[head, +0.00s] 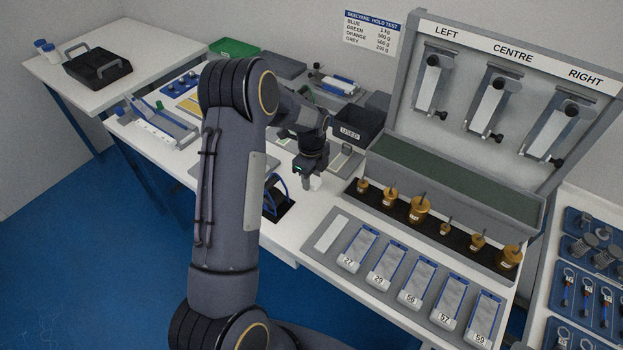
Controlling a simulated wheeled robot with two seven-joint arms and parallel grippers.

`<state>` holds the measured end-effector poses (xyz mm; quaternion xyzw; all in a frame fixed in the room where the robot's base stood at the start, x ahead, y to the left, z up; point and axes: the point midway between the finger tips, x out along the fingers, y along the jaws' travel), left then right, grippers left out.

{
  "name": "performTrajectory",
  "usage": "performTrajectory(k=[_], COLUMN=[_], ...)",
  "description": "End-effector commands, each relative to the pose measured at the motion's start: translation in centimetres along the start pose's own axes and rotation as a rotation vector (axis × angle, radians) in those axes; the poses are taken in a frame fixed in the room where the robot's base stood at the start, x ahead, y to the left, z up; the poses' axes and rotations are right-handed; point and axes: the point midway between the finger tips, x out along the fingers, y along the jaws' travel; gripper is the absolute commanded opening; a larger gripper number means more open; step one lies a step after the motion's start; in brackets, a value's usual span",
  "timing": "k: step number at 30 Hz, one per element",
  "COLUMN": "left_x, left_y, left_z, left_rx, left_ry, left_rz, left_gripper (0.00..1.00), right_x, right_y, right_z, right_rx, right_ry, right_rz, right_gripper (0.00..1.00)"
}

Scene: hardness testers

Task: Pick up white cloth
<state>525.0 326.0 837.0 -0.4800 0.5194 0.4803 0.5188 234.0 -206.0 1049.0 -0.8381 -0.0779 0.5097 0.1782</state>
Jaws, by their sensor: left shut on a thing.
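My left gripper (311,174) points down over the white bench, left of the row of brass weights. It is shut on a small white piece that looks like the white cloth (314,184), showing just below the fingers. The cloth is small in view and pale against the white bench, so I cannot tell whether it is clear of the surface. My left arm hides part of the bench behind it. My right gripper is not in view.
Several brass weights (419,210) stand right of the gripper. A grey tray (318,256) of numbered specimens lies in front of them. A dark box labelled USED (359,125) is behind. A black stand with blue loops (277,205) is close left. The three-station tester (459,177) stands right.

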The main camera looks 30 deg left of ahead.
Motion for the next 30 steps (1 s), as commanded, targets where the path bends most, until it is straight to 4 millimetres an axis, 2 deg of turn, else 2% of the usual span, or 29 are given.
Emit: performTrajectory(k=[4, 6, 14, 21, 30], left_x=[-1.3, -2.6, -8.9, -11.2, -12.6], left_y=[-0.1, -0.1, 3.5, 7.5, 9.7], left_z=[0.0, 0.0, -3.7, -7.8, -9.9], left_rx=[-0.001, 0.0, 0.004, 0.004, 0.001], left_ry=[-0.001, -0.001, 0.0, 0.0, -0.001], left_rz=[-0.005, -0.007, -0.008, -0.004, -0.001], left_gripper=[0.16, 0.16, 0.16, 0.16, 0.16], right_x=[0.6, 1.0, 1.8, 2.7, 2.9], right_y=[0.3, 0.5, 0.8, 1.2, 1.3], right_z=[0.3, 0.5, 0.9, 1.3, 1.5], right_rx=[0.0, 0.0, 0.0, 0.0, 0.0], right_ry=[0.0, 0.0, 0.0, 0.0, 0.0], right_rz=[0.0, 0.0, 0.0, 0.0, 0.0], right_gripper=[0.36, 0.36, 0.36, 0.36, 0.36])
